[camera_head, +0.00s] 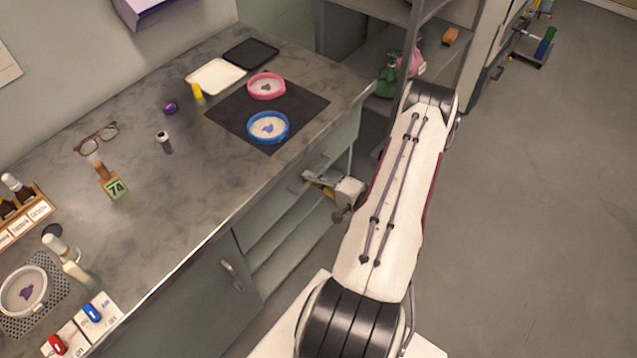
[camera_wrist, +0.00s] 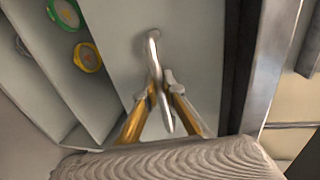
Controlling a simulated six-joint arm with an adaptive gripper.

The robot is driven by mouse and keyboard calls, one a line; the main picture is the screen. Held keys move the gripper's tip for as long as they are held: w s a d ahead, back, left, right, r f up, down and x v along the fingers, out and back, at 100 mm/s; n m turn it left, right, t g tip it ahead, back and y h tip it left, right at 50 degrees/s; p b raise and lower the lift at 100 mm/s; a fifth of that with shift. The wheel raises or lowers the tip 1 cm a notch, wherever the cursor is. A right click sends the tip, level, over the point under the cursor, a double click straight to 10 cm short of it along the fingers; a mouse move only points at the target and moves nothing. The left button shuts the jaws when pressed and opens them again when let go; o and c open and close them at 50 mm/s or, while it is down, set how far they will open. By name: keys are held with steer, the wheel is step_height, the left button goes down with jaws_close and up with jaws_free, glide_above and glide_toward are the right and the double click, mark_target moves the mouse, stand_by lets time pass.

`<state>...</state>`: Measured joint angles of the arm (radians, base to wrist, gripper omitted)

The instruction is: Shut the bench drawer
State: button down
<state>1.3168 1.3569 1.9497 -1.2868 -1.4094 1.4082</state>
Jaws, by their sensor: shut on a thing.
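The bench drawer's grey front (camera_head: 325,157) lies under the right part of the worktop in the head view. In the wrist view the drawer front (camera_wrist: 195,40) fills the middle, with a slim metal handle (camera_wrist: 153,48) standing out from it. My gripper (camera_head: 308,180) is at this front, and its yellow fingers also show in the wrist view (camera_wrist: 163,98). The fingers are closed around the lower end of the handle. How far the drawer stands out from the bench is hard to tell, since the worktop and my arm hide part of it.
The worktop (camera_head: 200,225) carries a blue-rimmed dish (camera_head: 268,127) and a pink-rimmed dish (camera_head: 266,86) on a black mat. A cupboard door handle (camera_head: 232,275) is left of the drawers. A shelf rack (camera_head: 385,50) stands behind my arm.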

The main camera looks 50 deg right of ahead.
steer(key=shift+w, duration=0.3)
steer(key=c, duration=2.4)
jaws_free()
steer(key=shift+s, duration=0.15)
steer(key=shift+v, duration=5.95)
